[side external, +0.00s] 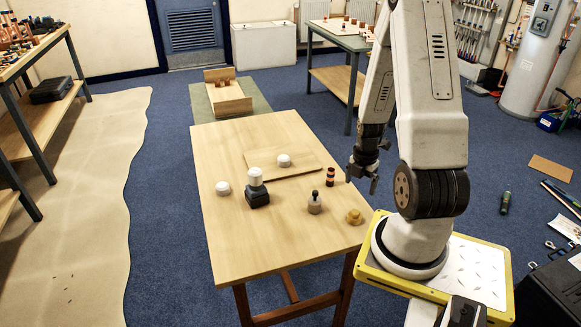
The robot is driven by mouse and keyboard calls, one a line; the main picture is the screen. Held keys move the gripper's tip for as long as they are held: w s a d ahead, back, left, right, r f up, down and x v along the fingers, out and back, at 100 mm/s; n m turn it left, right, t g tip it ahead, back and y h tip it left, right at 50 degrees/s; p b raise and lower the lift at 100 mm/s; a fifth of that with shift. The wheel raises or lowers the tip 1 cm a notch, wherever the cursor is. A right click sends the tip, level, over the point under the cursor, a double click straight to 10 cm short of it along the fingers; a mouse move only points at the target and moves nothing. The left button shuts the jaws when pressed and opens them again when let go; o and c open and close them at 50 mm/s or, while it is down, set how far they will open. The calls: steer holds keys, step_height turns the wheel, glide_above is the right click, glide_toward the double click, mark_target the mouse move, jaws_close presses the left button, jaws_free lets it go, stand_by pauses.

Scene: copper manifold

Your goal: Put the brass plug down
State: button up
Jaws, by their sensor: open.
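A brass-coloured piece, which looks like the brass plug (354,216), sits on the wooden table (225,240) near its right front corner. My gripper (361,182) is open, with its fingers pointing down and apart. It hangs above and beyond the brass piece in the picture, by the table's right edge. I see nothing between the fingers. The gripper and the brass piece look apart; the exact height of the gripper is hard to tell.
A small bottle-like item (314,204) and a dark, copper-banded cylinder (330,177) stand near the brass piece. A black block with a white top (257,192), a white cap (222,188) and a thin board (300,168) with a white disc lie further left. The front left table is clear.

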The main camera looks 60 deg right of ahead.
steer(key=w+a+r+m+t, duration=0.1)
steer(key=w+a+r+m, duration=0.6)
steer(key=w+a, duration=0.45)
steer(key=a+r+m, duration=0.2)
steer(key=a+m, duration=0.2)
steer(key=a, duration=0.4)
steer(key=w+a+r+m+t, duration=0.1)
steer(key=a+r+m, duration=0.2)
steer(key=a, duration=0.5)
steer(key=shift+w+m+t, duration=0.2)
steer(key=shift+m+t, duration=0.1)
steer(key=shift+m, duration=0.2)
